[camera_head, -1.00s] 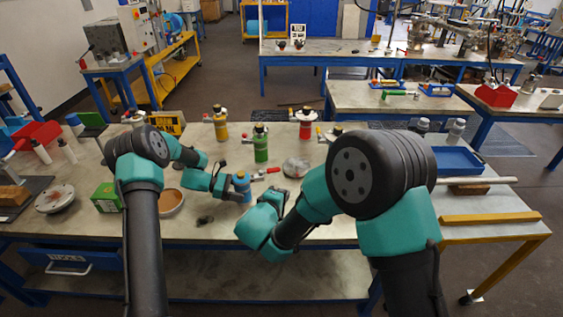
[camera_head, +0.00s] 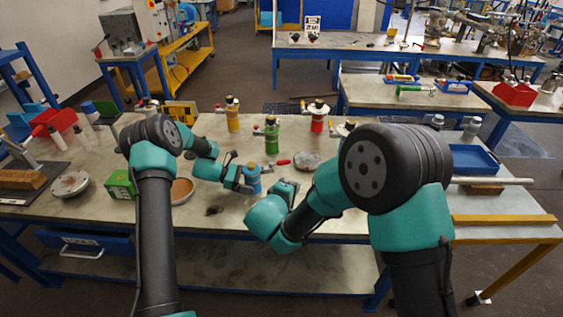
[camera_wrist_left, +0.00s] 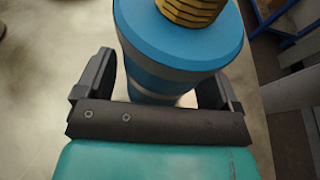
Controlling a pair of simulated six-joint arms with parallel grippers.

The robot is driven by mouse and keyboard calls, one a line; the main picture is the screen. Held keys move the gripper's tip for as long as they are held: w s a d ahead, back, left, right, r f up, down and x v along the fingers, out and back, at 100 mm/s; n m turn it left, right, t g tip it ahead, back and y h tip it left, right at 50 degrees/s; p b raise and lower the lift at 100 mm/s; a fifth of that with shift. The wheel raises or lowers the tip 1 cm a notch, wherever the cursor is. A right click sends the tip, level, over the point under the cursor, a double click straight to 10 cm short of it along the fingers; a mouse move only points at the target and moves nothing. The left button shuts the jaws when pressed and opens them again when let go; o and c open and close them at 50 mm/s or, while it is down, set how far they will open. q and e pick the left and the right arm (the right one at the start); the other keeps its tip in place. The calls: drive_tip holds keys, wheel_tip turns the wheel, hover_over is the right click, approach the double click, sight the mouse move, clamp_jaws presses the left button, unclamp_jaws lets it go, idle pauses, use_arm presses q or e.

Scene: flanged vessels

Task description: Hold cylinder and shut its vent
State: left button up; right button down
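A blue cylinder (camera_head: 253,179) stands on the near part of the workbench, between my two arms. My left gripper (camera_head: 246,186) is at it, with a finger on either side. In the left wrist view the blue cylinder (camera_wrist_left: 180,50) has a yellow ribbed neck at the top, cut off by the frame. The left gripper (camera_wrist_left: 157,88) is spread wide around its body, with a thin gap at the left finger. A red-handled lever (camera_head: 279,162) lies just behind; whether it belongs to this cylinder is unclear. My right gripper (camera_head: 286,189) is to the right, its fingers mostly hidden.
A green cylinder (camera_head: 271,138) stands behind the blue one, with yellow (camera_head: 232,118) and red (camera_head: 317,120) ones further back. A round metal dish (camera_head: 307,161) lies to the right. A green box (camera_head: 120,186) and a brown bowl (camera_head: 181,190) are at left. A blue tray (camera_head: 472,159) is at right.

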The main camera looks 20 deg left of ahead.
use_arm(q)
drive_tip(key=shift+o, duration=0.8)
drive_tip(key=shift+a, duration=0.1)
drive_tip(key=v, duration=1.2)
drive_tip(key=shift+r, duration=0.1)
